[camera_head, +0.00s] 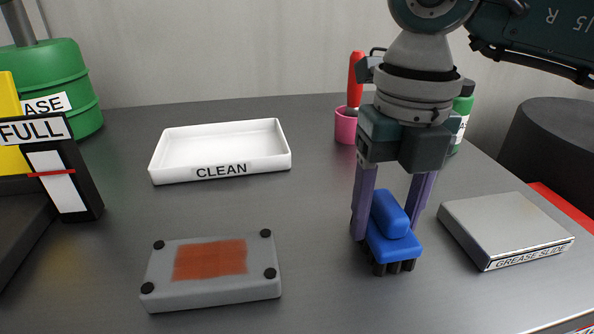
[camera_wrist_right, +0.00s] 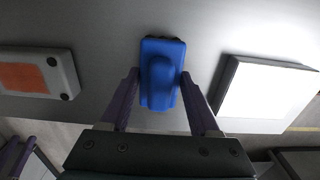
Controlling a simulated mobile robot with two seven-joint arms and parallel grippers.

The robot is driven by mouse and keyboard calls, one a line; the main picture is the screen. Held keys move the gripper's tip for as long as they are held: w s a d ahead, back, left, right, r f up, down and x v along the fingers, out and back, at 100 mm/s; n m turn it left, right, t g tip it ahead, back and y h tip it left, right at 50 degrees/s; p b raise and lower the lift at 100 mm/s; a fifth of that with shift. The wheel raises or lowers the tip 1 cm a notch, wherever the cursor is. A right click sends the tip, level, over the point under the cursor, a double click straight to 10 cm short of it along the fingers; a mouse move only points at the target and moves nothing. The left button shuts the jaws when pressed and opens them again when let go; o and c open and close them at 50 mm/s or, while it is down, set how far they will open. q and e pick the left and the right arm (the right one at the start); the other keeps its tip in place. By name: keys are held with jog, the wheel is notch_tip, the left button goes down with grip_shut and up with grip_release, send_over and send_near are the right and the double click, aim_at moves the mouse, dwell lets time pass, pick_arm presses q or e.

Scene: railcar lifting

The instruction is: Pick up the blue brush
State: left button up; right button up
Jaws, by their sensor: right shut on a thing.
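The blue brush (camera_head: 390,228) has a raised blue handle and dark bristles pointing down; it also shows from above in the right wrist view (camera_wrist_right: 161,75). My right gripper (camera_head: 390,225) points down with its purple fingers on either side of the handle, shut on it. The fingers also show in the right wrist view (camera_wrist_right: 160,85). The brush is at or just above the grey table; I cannot tell if the bristles touch it. In the right wrist view, purple parts at the lower left edge look like my left gripper (camera_wrist_right: 14,158), mostly cut off.
A metal "GREASE SLIDE" block (camera_head: 505,228) is close right of the brush. A grey block with a rusty patch (camera_head: 215,292) lies left. A white "CLEAN" tray (camera_head: 220,171), pink cup (camera_head: 346,127) and green bottle (camera_head: 461,115) stand behind. A black "FULL" stand (camera_head: 75,175) is far left.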

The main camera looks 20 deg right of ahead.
aim_at(390, 203)
grip_shut()
jog(key=shift+r, duration=0.1)
notch_tip(390, 203, up, 20)
jog(key=p, duration=0.3)
dwell(0.4)
